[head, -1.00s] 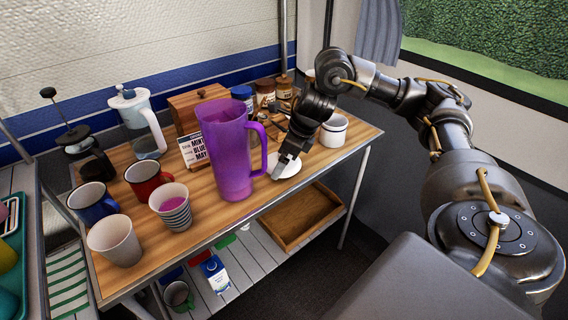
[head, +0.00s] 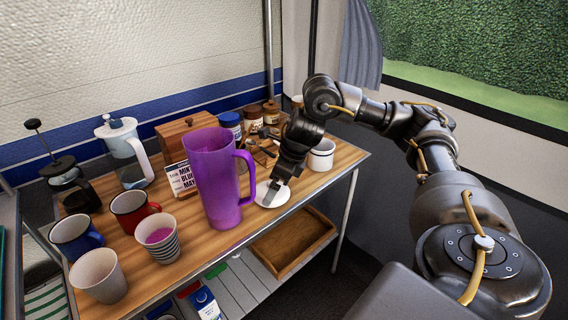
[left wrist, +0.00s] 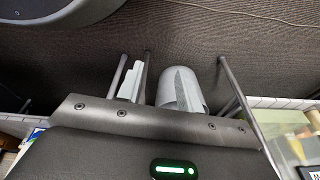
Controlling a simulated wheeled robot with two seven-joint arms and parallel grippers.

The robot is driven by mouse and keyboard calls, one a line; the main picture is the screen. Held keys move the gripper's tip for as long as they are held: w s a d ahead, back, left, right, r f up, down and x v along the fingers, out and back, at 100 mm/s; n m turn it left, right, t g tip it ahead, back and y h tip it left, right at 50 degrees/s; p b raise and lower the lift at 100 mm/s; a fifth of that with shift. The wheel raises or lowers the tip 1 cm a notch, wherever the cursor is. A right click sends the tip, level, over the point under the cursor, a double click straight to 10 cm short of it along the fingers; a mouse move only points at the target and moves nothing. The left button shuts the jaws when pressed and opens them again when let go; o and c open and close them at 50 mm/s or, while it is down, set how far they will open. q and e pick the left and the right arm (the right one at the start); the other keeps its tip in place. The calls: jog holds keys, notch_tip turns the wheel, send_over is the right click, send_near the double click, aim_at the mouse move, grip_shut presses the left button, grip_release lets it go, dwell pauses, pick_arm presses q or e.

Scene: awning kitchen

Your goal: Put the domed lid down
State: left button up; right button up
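A small white round piece (head: 280,198) lies on the wooden table top at the front right. It may be the domed lid, but its domed shape does not show clearly. My right gripper (head: 270,190) points down at it, with its pale fingertips over or touching its left part. I cannot tell whether the fingers are open, or closed on it. My left gripper is outside the head view. The left wrist view shows a pale grey block (left wrist: 131,82) and a pale rounded piece (left wrist: 182,90) beyond the dark wrist housing; I cannot tell how the fingers stand.
A tall purple pitcher (head: 215,180) stands just left of my right gripper. A white mug (head: 321,156) is close on the right. Jars (head: 252,118) and a wooden box (head: 185,130) are behind. Several cups, a red mug (head: 133,208) and presses fill the left. An empty wooden tray (head: 292,245) is below.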

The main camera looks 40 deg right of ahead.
aim_at(283, 192)
jog(key=p+v, duration=0.2)
jog(key=v, duration=0.4)
jog(key=shift+a+r, duration=0.1)
jog(key=shift+r, duration=0.05)
pick_arm(q)
jog(key=s+a+f+g+p, duration=0.1)
jog(key=s+a+f, duration=0.4)
jog(key=s+f, duration=0.5)
jog(key=shift+s+y+p, duration=0.2)
jog(key=shift+y+p, duration=0.1)
jog(key=shift+p, duration=0.45)
pick_arm(e)
jog(key=shift+v, duration=2.05)
pick_arm(q)
jog(key=shift+a+f, duration=0.1)
